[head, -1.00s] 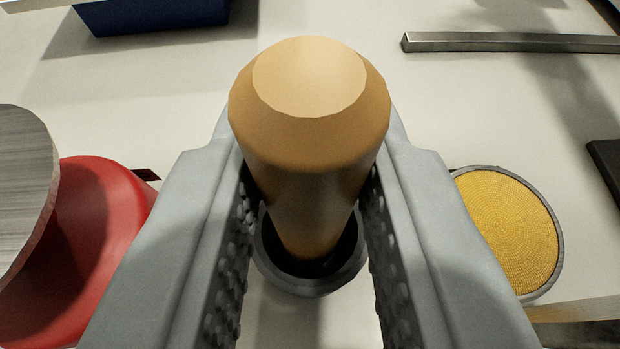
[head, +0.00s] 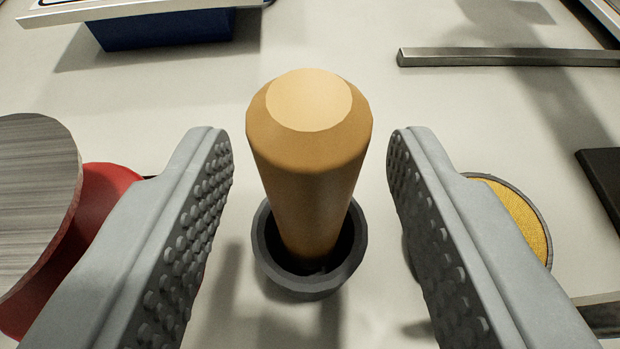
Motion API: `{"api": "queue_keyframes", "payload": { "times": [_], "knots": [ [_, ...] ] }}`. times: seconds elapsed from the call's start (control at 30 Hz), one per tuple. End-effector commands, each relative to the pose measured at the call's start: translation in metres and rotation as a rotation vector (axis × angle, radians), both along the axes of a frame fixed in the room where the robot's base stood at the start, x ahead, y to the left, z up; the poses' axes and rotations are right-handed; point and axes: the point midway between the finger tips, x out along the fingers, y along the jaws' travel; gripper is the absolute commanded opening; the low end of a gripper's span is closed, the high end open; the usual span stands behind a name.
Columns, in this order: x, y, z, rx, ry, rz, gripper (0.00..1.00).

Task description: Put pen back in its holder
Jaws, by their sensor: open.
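The pen (head: 312,180) is a thick tan cylinder with a bevelled, paler flat top. It stands close to upright with its lower end inside a dark grey round cup, the holder (head: 285,285). The holder stands on the pale surface, and the pen's lower tip is hidden inside it. My gripper (head: 308,150) is open, with one grey studded finger on each side of the pen. There is a clear gap between each finger and the pen.
A red object (head: 105,195) with a grey wood-grained disc (head: 35,190) is at the left, partly behind my finger. A yellow round pad (head: 525,225) is at the right. A metal bar (head: 500,57) lies at the upper right, a blue box (head: 160,28) at the upper left.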

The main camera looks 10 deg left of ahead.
Motion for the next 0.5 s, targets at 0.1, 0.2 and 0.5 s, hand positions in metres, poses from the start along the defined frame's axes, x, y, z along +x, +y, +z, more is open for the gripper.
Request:
{"api": "queue_keyframes", "payload": {
  "times": [0.1,0.2,0.5],
  "knots": [
    [-0.017,-0.005,0.008,0.0,-0.002,-0.001,0.44],
    [-0.033,-0.009,0.015,0.0,-0.002,-0.002,0.44],
    [-0.075,-0.019,0.034,-0.001,-0.002,-0.001,0.44]
  ]
}}
